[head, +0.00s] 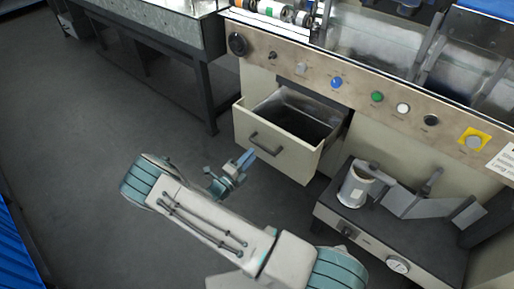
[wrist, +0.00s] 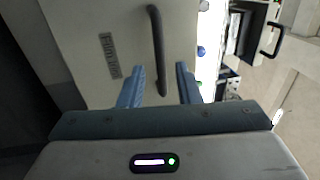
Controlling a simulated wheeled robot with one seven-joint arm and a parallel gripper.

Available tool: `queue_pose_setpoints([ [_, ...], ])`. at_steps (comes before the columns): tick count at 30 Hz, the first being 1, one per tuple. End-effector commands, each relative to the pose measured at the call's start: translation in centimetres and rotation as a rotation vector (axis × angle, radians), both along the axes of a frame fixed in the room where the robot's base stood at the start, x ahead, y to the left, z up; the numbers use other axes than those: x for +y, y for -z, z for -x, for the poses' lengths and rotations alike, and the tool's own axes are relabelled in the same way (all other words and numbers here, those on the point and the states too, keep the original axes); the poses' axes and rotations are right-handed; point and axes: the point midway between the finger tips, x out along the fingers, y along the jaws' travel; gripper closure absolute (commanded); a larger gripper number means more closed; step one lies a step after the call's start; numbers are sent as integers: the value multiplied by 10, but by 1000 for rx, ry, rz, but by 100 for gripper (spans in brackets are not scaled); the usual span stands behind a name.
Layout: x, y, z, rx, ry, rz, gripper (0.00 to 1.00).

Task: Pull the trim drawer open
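The trim drawer (head: 275,145) is a cream drawer standing pulled out from the machine front, with its dark, empty-looking inside showing in the head view. Its dark bar handle (head: 265,145) is on the front face. In the wrist view the drawer front (wrist: 85,25) fills the upper left, with a grey label that starts "Film". The handle (wrist: 157,45) runs down the picture, its lower end in the gap between the fingers. My gripper (wrist: 159,68) is open, with a blue finger on each side. In the head view my gripper (head: 247,158) is just in front of the handle; contact cannot be told.
A control panel (head: 355,85) with coloured buttons runs above the drawer. A dark-topped unit (head: 390,235) with a metal cup (head: 355,187) stands right of the drawer. A table (head: 180,25) is at upper left. The floor (head: 90,120) left of the drawer is clear.

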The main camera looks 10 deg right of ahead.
Motion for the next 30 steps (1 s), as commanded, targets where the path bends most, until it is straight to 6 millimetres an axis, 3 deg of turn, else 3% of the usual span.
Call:
queue_pose_setpoints([
  [3,22,4,16,0,-3,0,70],
  [10,50,12,38,-1,-2,-2,70],
  [30,57,13,45,-1,1,-1,70],
])
